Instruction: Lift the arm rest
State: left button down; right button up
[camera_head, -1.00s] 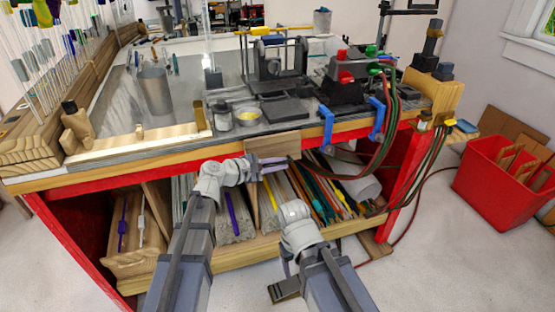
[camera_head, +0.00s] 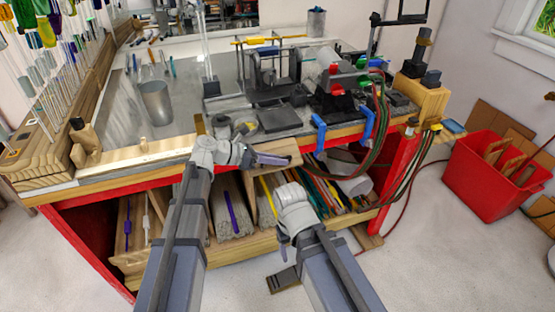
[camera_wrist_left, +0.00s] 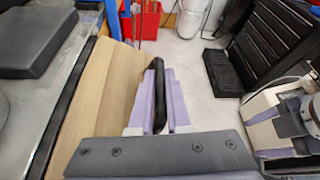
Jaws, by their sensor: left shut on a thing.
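The arm rest (camera_head: 282,150) is a pale wooden board at the front edge of the workbench, sticking out from it. In the left wrist view its wooden face (camera_wrist_left: 105,90) fills the left middle, with a black rounded piece (camera_wrist_left: 158,100) along its outer edge. My left gripper (camera_head: 272,160) is at the board's front edge. In the left wrist view its purple fingers (camera_wrist_left: 157,95) are shut around the black piece. My right arm's wrist (camera_head: 293,200) is lower and to the right, in front of the shelf, apart from the arm rest; its fingers are not clear.
The bench top (camera_head: 190,110) carries a metal cup (camera_head: 156,103), a torch with hoses (camera_head: 345,85) and blue clamps (camera_head: 318,133) right of the arm rest. Glass rods fill the shelf below. A red bin (camera_head: 485,180) stands on the floor at right.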

aim_at(276, 148)
pick_arm(q)
jog(key=r+n+p, duration=0.1)
jog(key=w+r+n+g+p, duration=0.1)
jog(key=r, duration=0.1)
jog(key=shift+a+r+g+h, duration=0.1)
jog(key=shift+a+g+h, duration=0.1)
jog(key=shift+g+h, duration=0.1)
jog(key=shift+w+r, duration=0.1)
jog(key=shift+r, duration=0.2)
jog(key=shift+w+r, duration=0.1)
jog(key=c, duration=1.2)
grip_release()
jog(key=shift+o, duration=0.2)
jog(key=shift+a+p, duration=0.1)
jog(key=shift+p, duration=0.2)
jog(key=p+v, duration=0.2)
jog(key=v, duration=0.4)
jog(key=shift+p+v, duration=0.35)
jog(key=shift+v, duration=0.45)
jog(key=shift+a, duration=0.1)
